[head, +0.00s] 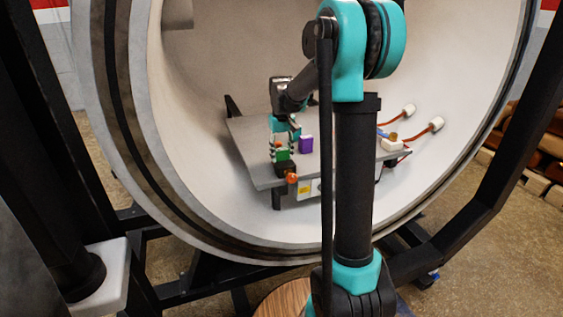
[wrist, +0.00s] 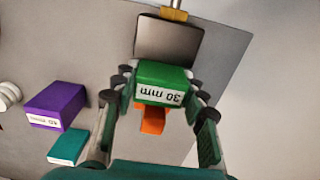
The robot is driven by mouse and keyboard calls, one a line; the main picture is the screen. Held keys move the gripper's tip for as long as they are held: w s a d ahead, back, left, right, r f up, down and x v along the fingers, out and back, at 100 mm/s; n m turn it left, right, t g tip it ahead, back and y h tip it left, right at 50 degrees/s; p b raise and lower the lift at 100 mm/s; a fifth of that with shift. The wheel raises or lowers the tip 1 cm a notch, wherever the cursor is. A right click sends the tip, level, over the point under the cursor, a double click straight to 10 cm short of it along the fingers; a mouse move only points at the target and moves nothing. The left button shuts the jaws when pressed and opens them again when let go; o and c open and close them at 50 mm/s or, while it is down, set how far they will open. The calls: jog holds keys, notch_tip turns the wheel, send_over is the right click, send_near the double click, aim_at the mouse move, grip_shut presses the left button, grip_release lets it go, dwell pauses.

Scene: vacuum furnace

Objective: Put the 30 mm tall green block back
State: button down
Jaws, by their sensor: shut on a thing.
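The green block (wrist: 162,76), its white label reading "30 mm", sits between the fingers of my gripper (wrist: 158,88) in the wrist view. My gripper is shut on it. In the head view my gripper (head: 284,142) and the green block (head: 282,154) are over the front left part of the grey plate (head: 250,150) inside the round chamber. The gap between the block's underside and what lies below is hard to judge.
A purple block (wrist: 57,104) and a teal block (wrist: 68,147) lie left of my gripper. An orange part (wrist: 152,119) shows below the held block, and a dark square piece (wrist: 168,46) beyond it. White-ended cables (head: 436,124) stand at the chamber's right.

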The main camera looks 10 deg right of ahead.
aim_at(282, 149)
jog(key=shift+r, duration=3.5)
